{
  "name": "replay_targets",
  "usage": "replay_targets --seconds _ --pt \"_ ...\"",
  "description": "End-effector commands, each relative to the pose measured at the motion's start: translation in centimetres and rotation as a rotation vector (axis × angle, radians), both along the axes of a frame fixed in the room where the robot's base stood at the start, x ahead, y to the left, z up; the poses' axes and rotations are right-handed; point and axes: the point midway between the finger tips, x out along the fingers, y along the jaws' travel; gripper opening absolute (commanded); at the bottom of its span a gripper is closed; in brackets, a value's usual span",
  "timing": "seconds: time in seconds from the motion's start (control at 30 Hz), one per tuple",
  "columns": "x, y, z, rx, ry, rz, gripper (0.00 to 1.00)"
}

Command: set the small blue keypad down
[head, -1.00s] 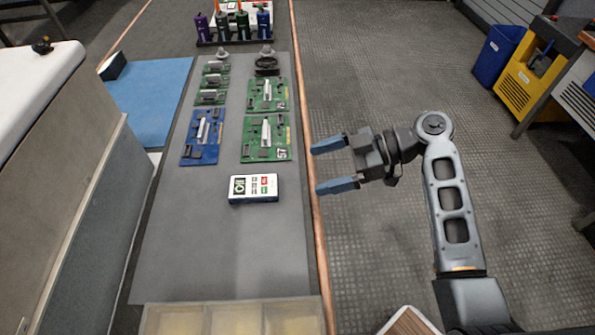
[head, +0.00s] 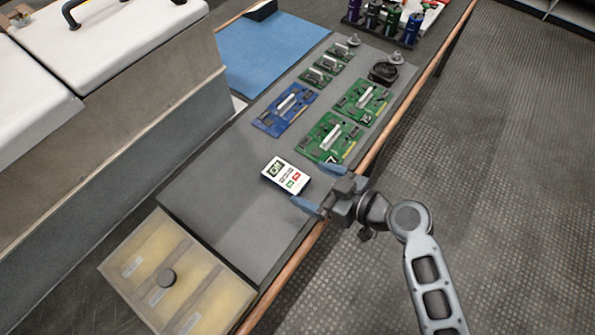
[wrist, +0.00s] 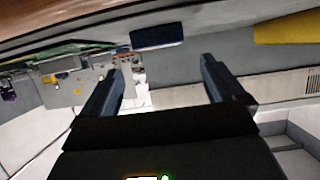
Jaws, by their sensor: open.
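The small keypad (head: 286,175) lies flat on the grey mat (head: 222,200), near its right edge. Its face is white with a dark screen and red and green keys; its sides look dark blue. My gripper (head: 318,187) is open and empty at the bench's right edge, fingers pointing left at the keypad. The keypad appears just beyond the fingertips, not held; contact cannot be told. In the wrist view my two fingers (wrist: 157,85) are spread apart. A dark blue block (wrist: 157,34), probably the keypad's side, shows above and between them.
Green boards (head: 330,137) and a blue board (head: 286,109) lie behind the keypad. A compartmented tray (head: 236,322) with a dark round knob stands at the front left. Bottles (head: 391,25) stand at the far end. Mat left of the keypad is clear; a copper-coloured edge (head: 367,157) borders the bench.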

Motion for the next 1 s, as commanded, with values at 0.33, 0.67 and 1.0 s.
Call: replay_targets --seconds 0.33,0.67,1.0 --pt "2.0 2.7 -1.4 0.000 0.002 0.003 0.96" --pt "3.7 5.0 -3.1 0.000 0.001 0.002 0.96" --pt "3.7 5.0 -3.1 0.000 0.000 0.001 0.85"
